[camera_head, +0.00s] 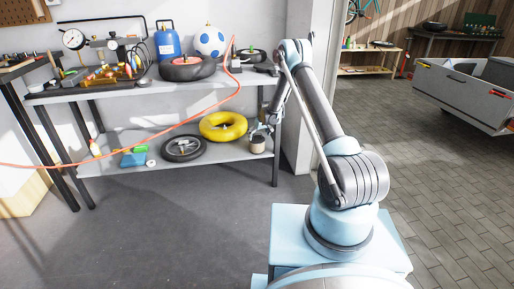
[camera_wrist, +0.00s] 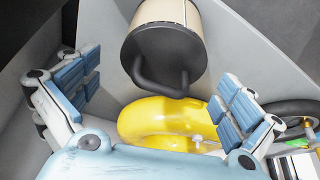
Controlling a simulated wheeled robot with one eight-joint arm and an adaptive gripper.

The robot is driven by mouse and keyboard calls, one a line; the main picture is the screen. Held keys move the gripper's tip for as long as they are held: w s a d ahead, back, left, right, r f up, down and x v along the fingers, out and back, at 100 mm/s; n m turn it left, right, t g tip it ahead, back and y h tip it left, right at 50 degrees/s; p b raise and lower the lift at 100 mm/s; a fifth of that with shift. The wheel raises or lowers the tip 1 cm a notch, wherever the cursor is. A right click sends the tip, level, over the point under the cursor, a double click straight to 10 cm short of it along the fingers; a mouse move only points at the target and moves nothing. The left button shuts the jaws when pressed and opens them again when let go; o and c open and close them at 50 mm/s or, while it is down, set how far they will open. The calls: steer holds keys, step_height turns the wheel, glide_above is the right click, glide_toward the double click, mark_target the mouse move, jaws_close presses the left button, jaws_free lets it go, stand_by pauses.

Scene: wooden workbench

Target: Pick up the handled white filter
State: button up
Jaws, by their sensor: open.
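The handled filter (camera_wrist: 165,57) is a cylinder with a cream-white side and a dark end, with a dark loop handle on that end. It lies at the top middle of the wrist view. In the head view the filter (camera_head: 257,147) stands small at the right end of the lower shelf. My gripper (camera_wrist: 160,92) is open, its blue-padded fingers wide apart to the left and right. The handle reaches into the gap between the fingers, and I see no finger touching the filter. In the head view my gripper (camera_head: 262,130) is just above the filter.
A yellow ring (camera_head: 223,127) and a black wheel (camera_head: 183,149) lie left of the filter on the lower shelf (camera_head: 225,152). The upper shelf (camera_head: 140,88) is above, and a table leg (camera_head: 276,160) is close on the right. An orange hose (camera_head: 190,118) crosses in front.

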mark_target(257, 139)
steer(key=shift+x, duration=2.5)
steer(key=shift+s+a, duration=0.15)
steer(key=c, duration=1.1)
